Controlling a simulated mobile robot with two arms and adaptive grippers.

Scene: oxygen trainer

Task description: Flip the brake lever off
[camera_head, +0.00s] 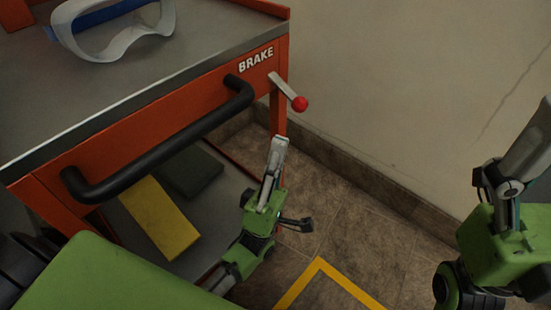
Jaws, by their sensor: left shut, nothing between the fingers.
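The brake lever (283,85) is a short grey bar with a red ball knob (300,104) at its end. It sits at the right end of the cart's orange front rail, beside the white BRAKE label (256,60), and slopes down to the right. My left gripper (279,146) is shut and empty, pointing up, below the lever and apart from it. My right gripper (532,140) is at the right edge, partly cut off, far from the lever; its fingertips are not clear.
A black handle (165,149) runs along the front of the orange cart. White goggles (118,32) lie on its grey top (150,75). A yellow item (160,217) and a dark item (191,172) lie on the lower shelf. A wall stands behind; the tiled floor has yellow tape (318,266).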

